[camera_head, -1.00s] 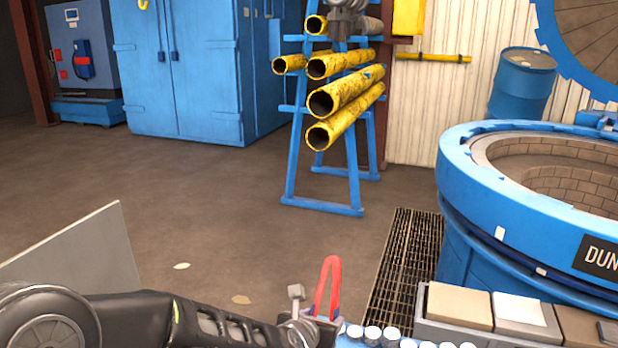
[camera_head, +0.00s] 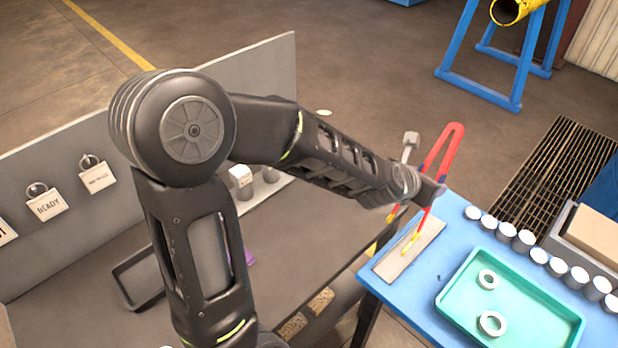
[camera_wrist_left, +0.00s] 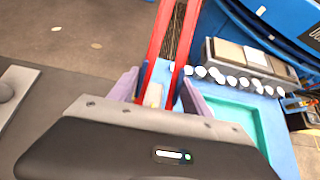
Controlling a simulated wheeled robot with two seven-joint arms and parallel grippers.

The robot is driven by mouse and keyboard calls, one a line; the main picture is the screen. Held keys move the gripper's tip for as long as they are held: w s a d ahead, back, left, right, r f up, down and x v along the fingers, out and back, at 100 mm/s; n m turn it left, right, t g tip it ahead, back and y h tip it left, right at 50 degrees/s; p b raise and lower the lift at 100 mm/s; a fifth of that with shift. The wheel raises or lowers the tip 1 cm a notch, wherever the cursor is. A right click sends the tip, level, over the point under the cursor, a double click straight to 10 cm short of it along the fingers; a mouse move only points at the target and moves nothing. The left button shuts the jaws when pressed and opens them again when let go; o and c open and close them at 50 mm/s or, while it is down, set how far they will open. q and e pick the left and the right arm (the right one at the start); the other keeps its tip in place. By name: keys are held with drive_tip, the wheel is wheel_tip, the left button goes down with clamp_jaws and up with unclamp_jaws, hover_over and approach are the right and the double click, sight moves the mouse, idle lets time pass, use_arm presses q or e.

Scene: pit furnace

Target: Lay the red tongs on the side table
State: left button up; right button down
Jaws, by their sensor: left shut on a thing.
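The red tongs (camera_head: 446,150), with yellow tips, are held upright and slightly tilted at the left end of the blue side table (camera_head: 455,262). One yellow tip shows in front of a flat grey-beige plate on the table; I cannot tell whether it touches. My left gripper (camera_head: 428,192) is shut on the tongs, with their red loop above it. In the left wrist view, the two red arms of the tongs (camera_wrist_left: 157,48) pass between the gripper's fingers (camera_wrist_left: 158,92). My right gripper is not in view.
A green tray (camera_head: 452,296) with two rings (camera_head: 491,323) sits on the blue table. Several small white-topped cylinders (camera_head: 506,231) line its far edge. A grey bench (camera_head: 295,222) with an upright panel (camera_head: 262,90) stands at left. A floor grate (camera_head: 555,175) lies beyond.

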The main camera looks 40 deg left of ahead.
use_arm(q)
drive_tip(key=s+a+f+m+g+h+b, duration=0.15)
drive_tip(key=a+f+m+g+b, duration=0.5)
drive_tip(key=m+g, duration=0.8)
drive_tip(key=s+a+f+m+t+y+b, duration=0.2)
drive_tip(key=s+a+m, duration=0.6)
drive_tip(key=a+m, duration=0.4)
drive_tip(key=shift+a+f+m+t+y+b, duration=0.35)
drive_tip(key=shift+a+t+y, duration=0.3)
drive_tip(key=shift+a+t, duration=0.5)
drive_tip(key=shift+s+d+f, duration=0.1)
drive_tip(key=shift+s+d, duration=0.05)
drive_tip(key=shift+f+p, duration=0.4)
drive_tip(key=shift+f, duration=2.65)
